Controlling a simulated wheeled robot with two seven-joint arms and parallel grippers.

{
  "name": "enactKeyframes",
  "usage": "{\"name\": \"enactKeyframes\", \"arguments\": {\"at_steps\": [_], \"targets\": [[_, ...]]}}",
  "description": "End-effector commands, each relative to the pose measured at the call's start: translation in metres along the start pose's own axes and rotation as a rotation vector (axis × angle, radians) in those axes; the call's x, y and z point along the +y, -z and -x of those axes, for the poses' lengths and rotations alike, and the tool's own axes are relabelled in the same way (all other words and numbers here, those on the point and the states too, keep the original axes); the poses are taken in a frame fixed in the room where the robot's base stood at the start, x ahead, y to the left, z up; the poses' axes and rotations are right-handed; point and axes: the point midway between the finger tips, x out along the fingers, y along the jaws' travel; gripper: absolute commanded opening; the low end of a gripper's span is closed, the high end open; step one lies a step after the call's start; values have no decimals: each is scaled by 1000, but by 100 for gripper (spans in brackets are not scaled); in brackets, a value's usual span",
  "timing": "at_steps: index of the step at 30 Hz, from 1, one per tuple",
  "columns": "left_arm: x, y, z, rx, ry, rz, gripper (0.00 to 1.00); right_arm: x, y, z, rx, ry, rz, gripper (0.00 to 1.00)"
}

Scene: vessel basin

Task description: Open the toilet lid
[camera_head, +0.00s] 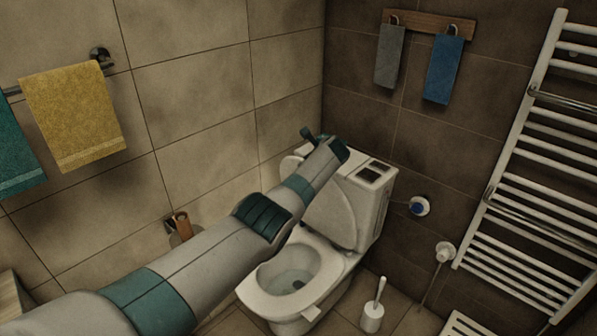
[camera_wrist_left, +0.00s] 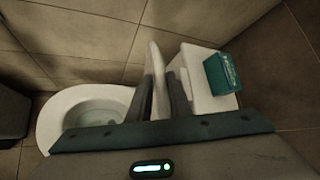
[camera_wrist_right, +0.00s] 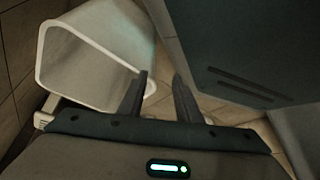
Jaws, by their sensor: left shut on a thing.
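The toilet lid (camera_head: 333,216) stands raised, close to upright, in front of the white tank (camera_head: 376,205) in the head view. The open bowl (camera_head: 322,267) shows below it. In the left wrist view the lid (camera_wrist_left: 156,55) is seen nearly edge-on between the fingers of my left gripper (camera_wrist_left: 160,85), which is shut on it. The bowl (camera_wrist_left: 58,108) lies to its left and the tank (camera_wrist_left: 205,101) to its right. My arm hides part of the lid in the head view. My right gripper (camera_wrist_right: 160,80) is open and empty, apart from the toilet.
A white open container (camera_wrist_right: 95,48) is left of my right gripper. A toilet brush (camera_head: 373,312) stands right of the bowl. A towel radiator (camera_head: 500,190) is on the right wall. A yellow towel (camera_head: 75,115) hangs on the left wall.

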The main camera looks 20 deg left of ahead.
Motion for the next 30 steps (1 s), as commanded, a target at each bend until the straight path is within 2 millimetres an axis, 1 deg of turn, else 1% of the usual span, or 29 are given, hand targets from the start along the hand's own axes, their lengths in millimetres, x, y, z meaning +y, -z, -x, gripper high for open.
{"name": "enactKeyframes", "arguments": {"at_steps": [1, 3, 7, 12, 20, 21, 22, 23, 30], "targets": [[-3, 4, -1, 2, 3, 1, 0, -2, 8, -4, 24, 2, 0, 31], [-6, 5, 0, 2, 2, 0, 0, -4, 19, -5, 49, 4, 0, 31], [-9, 7, 1, 2, 1, -1, 0, -6, 32, -6, 79, 7, -1, 31], [-11, 7, 2, 3, 1, -1, 0, -6, 38, -6, 94, 8, -1, 31], [-10, 7, 2, 4, 1, 0, 0, -6, 38, -6, 94, 7, -1, 31], [-10, 7, 2, 4, 1, 0, 23, -6, 38, -6, 94, 7, -1, 31], [-10, 7, 2, 4, 1, 0, 30, -6, 38, -6, 94, 7, -1, 31], [-10, 7, 2, 3, 0, 0, 34, -6, 38, -6, 94, 7, -1, 31], [-10, 6, 2, 2, -1, -1, 34, -6, 38, -6, 93, 7, -1, 31]]}}
